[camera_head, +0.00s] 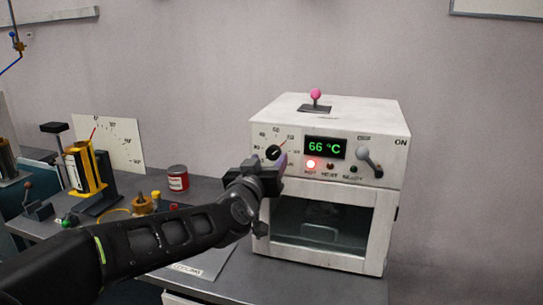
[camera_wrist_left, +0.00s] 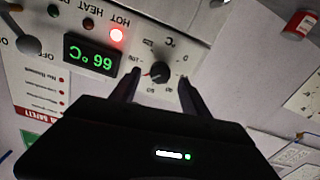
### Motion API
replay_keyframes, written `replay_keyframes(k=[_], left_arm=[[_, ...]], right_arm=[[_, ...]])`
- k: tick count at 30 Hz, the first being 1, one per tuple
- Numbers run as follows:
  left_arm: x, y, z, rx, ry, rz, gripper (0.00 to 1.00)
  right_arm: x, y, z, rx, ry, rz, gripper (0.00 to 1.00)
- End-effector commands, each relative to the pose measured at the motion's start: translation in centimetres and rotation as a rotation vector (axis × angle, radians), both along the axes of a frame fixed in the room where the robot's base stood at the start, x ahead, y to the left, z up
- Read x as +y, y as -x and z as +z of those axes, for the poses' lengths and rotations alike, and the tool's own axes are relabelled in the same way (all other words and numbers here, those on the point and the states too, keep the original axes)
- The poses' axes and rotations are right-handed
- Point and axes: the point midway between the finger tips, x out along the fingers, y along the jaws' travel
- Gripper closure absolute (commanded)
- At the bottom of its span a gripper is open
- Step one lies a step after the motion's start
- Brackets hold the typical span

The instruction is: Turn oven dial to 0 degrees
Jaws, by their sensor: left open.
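The oven (camera_head: 400,165) is a white box on the grey bench. Its dial (camera_head: 273,153) is a small black knob on a printed scale at the left of the front panel. In the left wrist view the dial (camera_wrist_left: 160,72) lies between and beyond the two fingertips, with a red mark beside it; I cannot read its exact setting. The display (camera_head: 324,148) reads 66 °C. The red HOT lamp (camera_head: 310,164) is lit. My right gripper is not in view.
A lever (camera_head: 369,161) sits at the panel's right, near ON. A pink-knobbed lever (camera_head: 316,97) stands on the oven's top. The glass door (camera_head: 320,223) is below the panel. A red can (camera_head: 178,178) and a yellow device (camera_head: 86,170) stand to the left.

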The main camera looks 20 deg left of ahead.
Motion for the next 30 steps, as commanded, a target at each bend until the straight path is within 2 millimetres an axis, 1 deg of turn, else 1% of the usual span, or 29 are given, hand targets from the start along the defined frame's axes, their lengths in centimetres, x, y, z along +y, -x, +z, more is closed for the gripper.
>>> replay_keyframes(k=[1, 3, 7, 10, 17, 30], left_arm=[[0.1, -0.9, -0.1, 0.002, 0.001, 0.001, 0.46], [0.2, -1.9, 0.0, 0.002, 0.001, 0.001, 0.46], [0.3, -3.1, 0.0, 0.001, 0.001, 0.001, 0.46], [0.4, -3.5, 0.0, 0.0, 0.0, 0.0, 0.46], [0.4, -3.5, 0.0, 0.0, 0.0, 0.0, 0.46], [0.4, -3.5, 0.0, 0.0, 0.0, 0.0, 0.82]], right_arm=[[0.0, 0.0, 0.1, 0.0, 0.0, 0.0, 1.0], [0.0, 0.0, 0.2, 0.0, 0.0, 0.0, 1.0], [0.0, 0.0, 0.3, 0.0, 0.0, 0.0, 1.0], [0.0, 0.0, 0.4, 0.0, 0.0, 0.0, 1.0], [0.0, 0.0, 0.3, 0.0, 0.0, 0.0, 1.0], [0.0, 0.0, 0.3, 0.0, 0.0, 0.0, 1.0]])
